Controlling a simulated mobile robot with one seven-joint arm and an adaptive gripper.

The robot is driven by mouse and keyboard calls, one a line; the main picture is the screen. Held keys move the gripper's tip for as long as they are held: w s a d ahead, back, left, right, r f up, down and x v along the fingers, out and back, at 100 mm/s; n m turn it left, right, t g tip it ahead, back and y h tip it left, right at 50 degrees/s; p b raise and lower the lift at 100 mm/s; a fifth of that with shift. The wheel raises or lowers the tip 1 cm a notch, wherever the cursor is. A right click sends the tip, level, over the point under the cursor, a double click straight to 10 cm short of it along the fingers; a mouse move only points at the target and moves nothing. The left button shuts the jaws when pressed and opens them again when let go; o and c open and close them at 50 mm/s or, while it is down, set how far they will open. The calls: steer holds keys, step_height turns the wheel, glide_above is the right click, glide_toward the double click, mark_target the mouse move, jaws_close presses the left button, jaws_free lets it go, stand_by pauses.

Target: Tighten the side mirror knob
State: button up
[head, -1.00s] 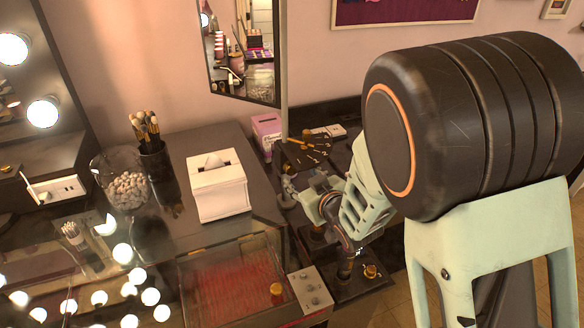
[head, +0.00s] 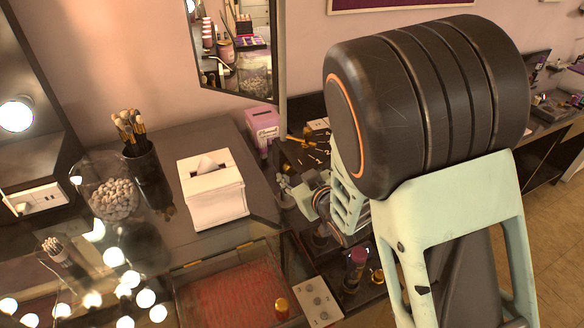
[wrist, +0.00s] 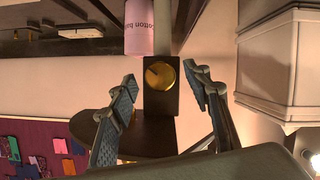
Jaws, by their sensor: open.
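A round brass knob (wrist: 160,75) with a line across its face sits on a dark rectangular block (wrist: 160,105) in the wrist view. My gripper (wrist: 161,83) is open, with one finger on each side of the knob and a visible gap to it; I cannot tell how close the tips are in depth. The side mirror (head: 235,45) hangs against the pink wall in the head view, above the counter.
A white tissue box (head: 212,195) stands on the counter left of my arm; it also shows in the wrist view (wrist: 265,60). A pink cotton box (head: 262,125) stands behind, near the mirror post. A brush cup (head: 148,170) and glass jar (head: 108,200) are farther left.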

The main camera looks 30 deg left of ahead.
steer(key=shift+w+a+f, duration=0.15)
steer(key=shift+w+a, duration=0.05)
steer(key=shift+a, duration=0.05)
steer(key=shift+c, duration=0.5)
steer(key=c, duration=1)
steer(key=shift+c, duration=0.3)
